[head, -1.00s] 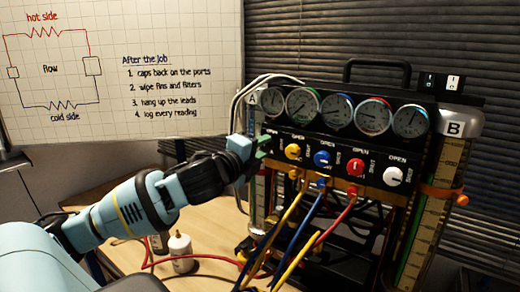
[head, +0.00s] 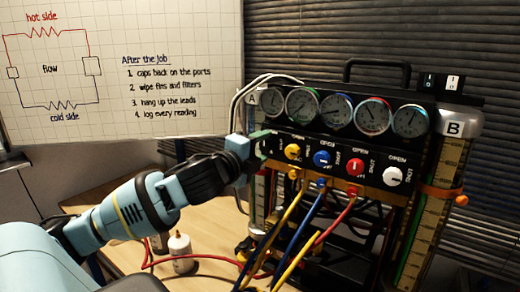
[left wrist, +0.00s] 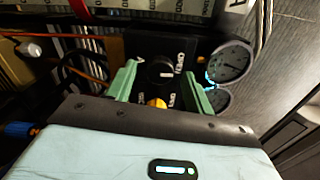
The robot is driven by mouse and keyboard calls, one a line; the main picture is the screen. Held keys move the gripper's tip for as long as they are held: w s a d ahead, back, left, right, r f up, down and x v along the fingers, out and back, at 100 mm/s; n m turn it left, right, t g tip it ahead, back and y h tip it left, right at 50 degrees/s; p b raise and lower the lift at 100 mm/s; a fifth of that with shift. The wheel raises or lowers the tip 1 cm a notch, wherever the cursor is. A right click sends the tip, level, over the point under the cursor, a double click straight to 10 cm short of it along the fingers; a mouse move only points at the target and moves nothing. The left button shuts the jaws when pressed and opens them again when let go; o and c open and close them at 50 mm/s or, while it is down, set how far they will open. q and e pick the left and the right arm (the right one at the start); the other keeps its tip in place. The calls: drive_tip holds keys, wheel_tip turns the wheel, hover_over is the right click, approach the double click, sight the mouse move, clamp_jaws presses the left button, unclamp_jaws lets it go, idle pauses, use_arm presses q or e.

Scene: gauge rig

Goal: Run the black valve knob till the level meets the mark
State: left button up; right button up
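The black valve knob (left wrist: 160,73) with its white pointer line shows in the left wrist view, on the black panel. My left gripper (left wrist: 160,80) has its two green fingers on either side of the knob, with narrow dark gaps; I see no clear contact. Tube A (head: 257,190) is partly behind the gripper and hoses. Tube B (head: 428,200) has an orange clamp (head: 440,192) around it. I cannot read either liquid level. My right gripper is out of view.
Yellow (head: 292,151), blue (head: 322,158), red (head: 355,167) and white (head: 392,176) knobs sit right of the gripper, below several gauges (head: 337,111). Coloured hoses (head: 312,210) hang in front. A small white bottle (head: 180,252) stands on the wooden table (head: 212,220).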

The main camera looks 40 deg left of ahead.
use_arm(q)
drive_tip(key=shift+s, duration=0.15)
drive_tip(key=s, duration=0.7)
drive_tip(key=shift+s+d, duration=0.25)
drive_tip(key=shift+d, duration=0.15)
idle(0.5)
